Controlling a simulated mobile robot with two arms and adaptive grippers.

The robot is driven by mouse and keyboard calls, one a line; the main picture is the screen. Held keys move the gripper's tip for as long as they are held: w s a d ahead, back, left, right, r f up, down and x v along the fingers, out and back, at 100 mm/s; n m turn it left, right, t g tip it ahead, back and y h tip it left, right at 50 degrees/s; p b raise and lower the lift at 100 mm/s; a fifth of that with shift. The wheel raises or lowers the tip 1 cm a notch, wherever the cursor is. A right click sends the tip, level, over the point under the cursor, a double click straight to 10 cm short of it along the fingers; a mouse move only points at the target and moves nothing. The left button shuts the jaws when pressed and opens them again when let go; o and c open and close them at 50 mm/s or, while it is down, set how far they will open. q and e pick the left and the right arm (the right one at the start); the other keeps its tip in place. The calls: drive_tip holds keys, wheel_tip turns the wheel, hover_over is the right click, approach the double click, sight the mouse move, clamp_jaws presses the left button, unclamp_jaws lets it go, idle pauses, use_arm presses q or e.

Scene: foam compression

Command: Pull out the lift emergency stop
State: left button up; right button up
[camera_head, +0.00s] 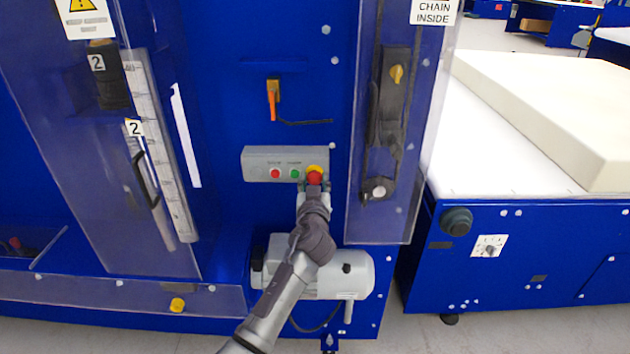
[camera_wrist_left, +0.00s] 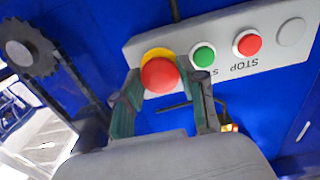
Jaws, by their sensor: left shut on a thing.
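The lift emergency stop is a red mushroom button (camera_head: 314,176) on a yellow base, at the right end of a grey control box (camera_head: 258,164) on the blue machine. In the left wrist view the red button (camera_wrist_left: 160,75) sits between the two fingers. My left gripper (camera_head: 314,187) comes up from below and is shut on the button, with one finger on each side. The wrist view shows the fingers (camera_wrist_left: 166,96) but not clearly where they touch. My right gripper is not in view.
A green button (camera_head: 294,174) and a red button (camera_head: 275,174) are close beside it on the box. A grey motor (camera_head: 349,273) is below my wrist. A clear chain guard (camera_head: 381,222) stands at right, an orange-handled lever (camera_head: 272,100) above.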

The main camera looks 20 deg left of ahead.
use_arm(q)
clamp_jaws()
drive_tip(key=shift+s+d+f, duration=0.1)
drive_tip(key=shift+s+f, duration=0.05)
drive_tip(key=shift+s, duration=0.15)
drive_tip(key=o, duration=1)
unclamp_jaws()
drive_tip(key=shift+s, duration=0.1)
drive_tip(key=o, duration=0.6)
drive_tip(key=v, duration=0.7)
drive_tip(key=shift+p, duration=0.3)
